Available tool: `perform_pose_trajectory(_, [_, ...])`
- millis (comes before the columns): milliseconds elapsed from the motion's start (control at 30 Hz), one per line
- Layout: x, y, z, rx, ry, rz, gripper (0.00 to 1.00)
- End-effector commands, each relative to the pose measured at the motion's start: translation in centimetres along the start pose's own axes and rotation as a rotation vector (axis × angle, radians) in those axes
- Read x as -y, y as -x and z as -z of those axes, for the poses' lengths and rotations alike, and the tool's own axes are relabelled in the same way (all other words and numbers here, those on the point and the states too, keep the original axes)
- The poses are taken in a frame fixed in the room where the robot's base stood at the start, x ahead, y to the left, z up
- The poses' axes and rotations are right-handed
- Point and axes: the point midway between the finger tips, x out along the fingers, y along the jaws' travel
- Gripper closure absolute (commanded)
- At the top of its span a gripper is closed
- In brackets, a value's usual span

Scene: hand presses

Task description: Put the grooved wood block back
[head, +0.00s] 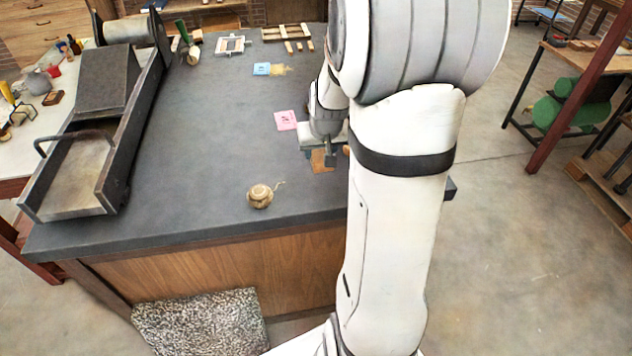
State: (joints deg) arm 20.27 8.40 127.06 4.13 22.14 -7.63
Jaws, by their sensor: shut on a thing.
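My gripper (329,155) is low over the right part of the dark table, pointing down, partly hidden by my own arm. It is shut on a small brown wooden piece, which I take to be the grooved wood block (320,162). The piece shows just under and beside the fingers. Its groove is too small to make out, and I cannot tell whether it touches the tabletop. Another small brown bit shows at the edge of my arm, mostly hidden.
A pink card (286,120) lies left of my gripper, and a ball of twine (260,196) nearer the front edge. A blue card (262,69) and wooden frames (287,34) lie farther back. A large press (108,125) fills the table's left side. The table's middle is clear.

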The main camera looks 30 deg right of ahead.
Motion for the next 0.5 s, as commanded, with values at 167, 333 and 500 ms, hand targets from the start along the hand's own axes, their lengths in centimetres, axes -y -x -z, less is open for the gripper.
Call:
perform_pose_trajectory(167, [0.1, -2.7, -1.2, 0.004, 0.001, 0.001, 0.8])
perform_pose_trajectory(333, [0.1, -4.3, -1.8, 0.003, 0.001, 0.002, 0.8])
perform_pose_trajectory(500, [0.1, -6.5, -2.7, 0.002, 0.002, 0.002, 0.8])
